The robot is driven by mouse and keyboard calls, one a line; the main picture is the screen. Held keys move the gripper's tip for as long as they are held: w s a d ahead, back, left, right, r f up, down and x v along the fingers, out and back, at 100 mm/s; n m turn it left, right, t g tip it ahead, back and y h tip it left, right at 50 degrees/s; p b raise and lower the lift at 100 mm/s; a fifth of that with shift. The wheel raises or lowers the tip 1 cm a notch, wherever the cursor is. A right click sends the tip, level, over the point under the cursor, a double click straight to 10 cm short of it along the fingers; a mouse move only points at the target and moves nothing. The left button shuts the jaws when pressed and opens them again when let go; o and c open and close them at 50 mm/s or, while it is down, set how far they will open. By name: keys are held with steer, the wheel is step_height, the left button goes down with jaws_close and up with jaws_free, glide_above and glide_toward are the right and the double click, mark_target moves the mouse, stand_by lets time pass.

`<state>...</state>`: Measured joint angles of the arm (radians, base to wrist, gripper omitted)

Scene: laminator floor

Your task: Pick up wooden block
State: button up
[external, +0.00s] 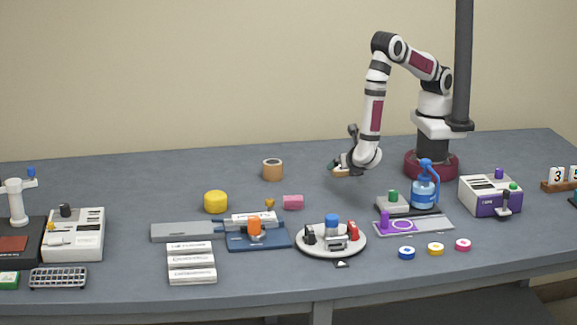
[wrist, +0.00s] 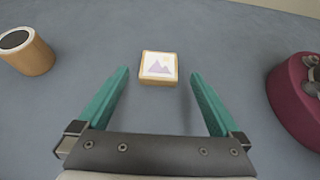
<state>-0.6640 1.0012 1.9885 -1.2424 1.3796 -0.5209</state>
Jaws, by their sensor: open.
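The wooden block (wrist: 158,68) is small and square, with pale wooden sides and a picture of purple mountains on its top face. In the wrist view it lies ahead of my gripper (wrist: 159,75), roughly centred between the teal fingertips, with space on both sides. My gripper is open and empty. In the external view the block (external: 342,173) shows as a small tan shape just below and beside my gripper (external: 333,166), which partly hides it. I cannot tell the exact height gap between fingertips and block.
A wooden cylinder with a dark top (external: 273,170) stands left of the block. A yellow round piece (external: 216,202) and pink block (external: 293,202) lie further left. A round white tray (external: 315,252) and a blue bottle (external: 424,190) stand nearer the front. Table around the block is clear.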

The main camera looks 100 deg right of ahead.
steer(key=x, duration=0.3)
steer(key=shift+d+f, duration=0.3)
steer(key=c, duration=1.3)
steer(key=shift+c, duration=0.3)
steer(key=shift+r, duration=0.15)
